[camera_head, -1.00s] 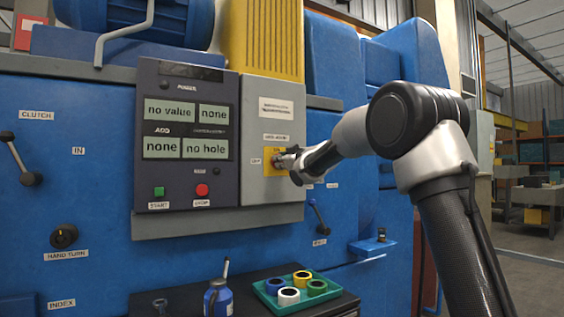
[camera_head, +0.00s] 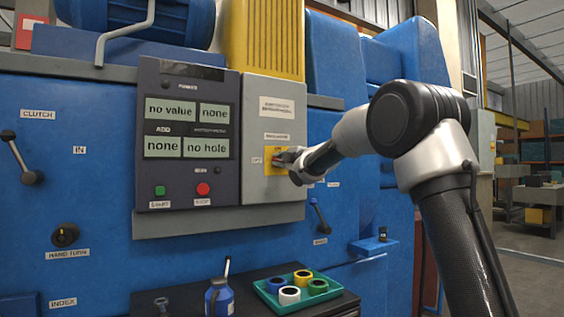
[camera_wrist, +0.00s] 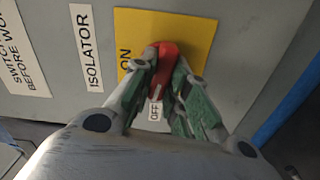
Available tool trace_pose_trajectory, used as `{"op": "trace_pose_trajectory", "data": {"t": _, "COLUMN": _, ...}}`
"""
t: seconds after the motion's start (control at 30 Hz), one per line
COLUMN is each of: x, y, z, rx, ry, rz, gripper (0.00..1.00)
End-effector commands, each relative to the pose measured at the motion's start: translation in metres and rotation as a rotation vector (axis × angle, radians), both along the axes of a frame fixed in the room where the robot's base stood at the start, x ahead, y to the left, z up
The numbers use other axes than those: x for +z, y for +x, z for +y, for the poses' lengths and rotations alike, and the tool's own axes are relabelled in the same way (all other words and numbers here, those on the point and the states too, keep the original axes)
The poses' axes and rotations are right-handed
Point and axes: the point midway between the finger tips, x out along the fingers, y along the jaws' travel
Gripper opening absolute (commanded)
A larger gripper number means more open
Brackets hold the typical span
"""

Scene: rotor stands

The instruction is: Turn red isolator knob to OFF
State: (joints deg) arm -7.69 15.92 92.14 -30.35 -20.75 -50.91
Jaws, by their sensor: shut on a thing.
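The red isolator knob (camera_wrist: 166,52) sits on a yellow plate (camera_wrist: 196,29) on the grey box. In the wrist view the ISOLATOR label (camera_wrist: 90,48) is to its left, and the ON mark (camera_wrist: 125,60) shows on the plate. The OFF label (camera_wrist: 155,111) shows between the fingers. My gripper (camera_wrist: 166,75) is shut on the red knob, with a green-padded finger on each side. In the head view my gripper (camera_head: 283,160) is at the yellow plate (camera_head: 269,152) and mostly hides the knob.
Left of the grey box is a dark panel (camera_head: 187,185) with displays and START and STOP buttons.

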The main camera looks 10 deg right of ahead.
Motion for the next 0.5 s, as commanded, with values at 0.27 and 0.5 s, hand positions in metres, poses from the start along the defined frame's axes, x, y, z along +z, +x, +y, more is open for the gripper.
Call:
{"op": "trace_pose_trajectory", "data": {"t": 0.27, "x": -0.0026, "y": 0.0000, "z": 0.0006, "rx": 0.000, "ry": -0.133, "rz": -0.040, "gripper": 0.00}}
{"op": "trace_pose_trajectory", "data": {"t": 0.5, "x": -0.0034, "y": 0.0000, "z": 0.0006, "rx": 0.001, "ry": -0.182, "rz": -0.055, "gripper": 0.00}}
